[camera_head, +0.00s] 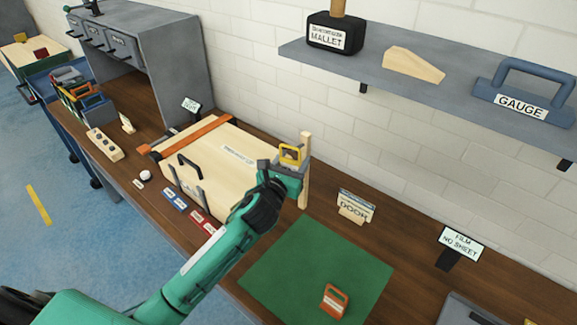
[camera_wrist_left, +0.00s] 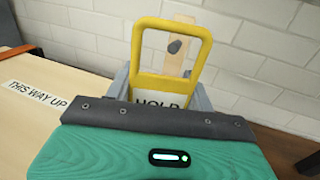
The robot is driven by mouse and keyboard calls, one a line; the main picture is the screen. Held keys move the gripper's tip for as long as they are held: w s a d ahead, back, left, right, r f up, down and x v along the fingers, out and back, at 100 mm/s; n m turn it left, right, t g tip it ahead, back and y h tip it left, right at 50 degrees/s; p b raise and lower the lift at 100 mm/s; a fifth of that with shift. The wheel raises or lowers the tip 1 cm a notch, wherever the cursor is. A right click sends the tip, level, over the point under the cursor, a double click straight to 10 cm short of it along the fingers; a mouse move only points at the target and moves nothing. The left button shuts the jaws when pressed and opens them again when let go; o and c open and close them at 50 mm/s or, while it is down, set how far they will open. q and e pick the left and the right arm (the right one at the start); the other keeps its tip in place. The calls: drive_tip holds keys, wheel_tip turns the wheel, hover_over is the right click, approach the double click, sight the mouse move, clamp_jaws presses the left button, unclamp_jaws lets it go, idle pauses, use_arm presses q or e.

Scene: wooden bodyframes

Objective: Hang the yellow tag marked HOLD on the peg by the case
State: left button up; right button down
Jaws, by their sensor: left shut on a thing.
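The yellow tag (camera_head: 291,153) has a square open loop, and the word HOLD shows partly at its lower part in the left wrist view (camera_wrist_left: 163,76). My left gripper (camera_head: 284,170) is shut on its lower part and holds it upright. A wooden post (camera_head: 305,182) stands by the right end of the pale wooden case (camera_head: 225,158). In the left wrist view the dark peg end (camera_wrist_left: 179,46) shows through the loop, in front of the post. I cannot tell whether the peg passes through the loop or is behind it. My right gripper is not in view.
An orange-framed tag (camera_head: 334,299) lies on the green mat (camera_head: 290,262). A DOOR sign (camera_head: 355,207) and a FILM NO SHEET sign (camera_head: 461,244) stand along the wall. The grey shelf (camera_head: 440,86) overhead holds a mallet (camera_head: 335,35), wedge and gauge (camera_head: 523,95).

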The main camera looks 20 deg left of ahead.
use_arm(q)
drive_tip(key=w, duration=0.2)
drive_tip(key=d+f, duration=0.1)
drive_tip(key=shift+w+b, duration=0.3)
drive_tip(key=shift+w, duration=0.1)
idle(0.5)
drive_tip(key=o, duration=1)
drive_tip(key=shift+o, duration=0.2)
